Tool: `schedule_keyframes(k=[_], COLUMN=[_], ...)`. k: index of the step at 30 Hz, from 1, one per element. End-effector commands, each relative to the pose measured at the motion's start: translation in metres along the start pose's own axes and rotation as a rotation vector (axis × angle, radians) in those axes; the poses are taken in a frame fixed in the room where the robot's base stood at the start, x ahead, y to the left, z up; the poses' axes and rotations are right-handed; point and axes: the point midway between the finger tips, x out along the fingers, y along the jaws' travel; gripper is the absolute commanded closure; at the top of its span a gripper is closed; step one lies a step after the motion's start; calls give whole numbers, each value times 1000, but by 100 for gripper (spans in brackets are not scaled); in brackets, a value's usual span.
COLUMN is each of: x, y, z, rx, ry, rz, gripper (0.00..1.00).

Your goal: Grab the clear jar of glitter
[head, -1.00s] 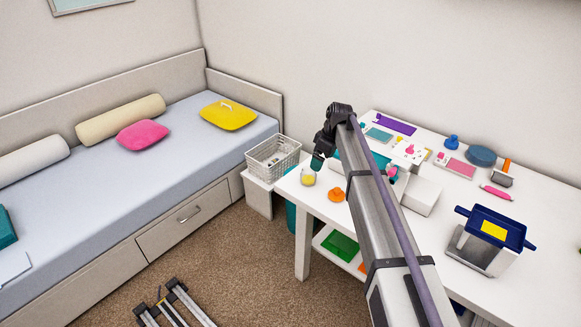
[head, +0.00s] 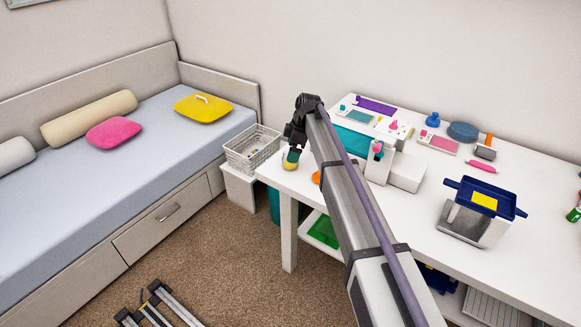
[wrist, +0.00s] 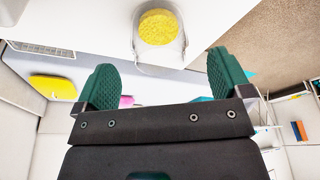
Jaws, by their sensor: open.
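The clear jar of glitter (head: 289,166), with yellow glitter in it, stands near the left corner of the white table. It also shows at the top middle of the wrist view (wrist: 158,28), seen from above. My gripper (head: 293,155) is at the jar, and its green finger hides part of it in the head view. In the wrist view my gripper (wrist: 165,70) is open, with its two green ridged fingers wide apart. The jar lies ahead of the gap between them, and nothing is held.
A white wire basket (head: 253,149) stands left of the table corner. An orange item (head: 316,177) lies right of the jar, partly behind my arm. A white and teal machine (head: 358,140) and a blue-topped box (head: 484,202) stand farther right.

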Motion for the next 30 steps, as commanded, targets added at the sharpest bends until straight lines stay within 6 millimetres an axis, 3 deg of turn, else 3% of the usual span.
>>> schedule_keyframes(k=[1, 4, 12, 30], x=[20, 39, 39, 39], y=[0, 0, 0, 0], z=[3, 4, 1, 1], rx=[-1, -1, 1, 1], ry=[0, 0, 0, 0], rz=[0, 0, 0, 0], gripper=[4, 4, 4, 58])
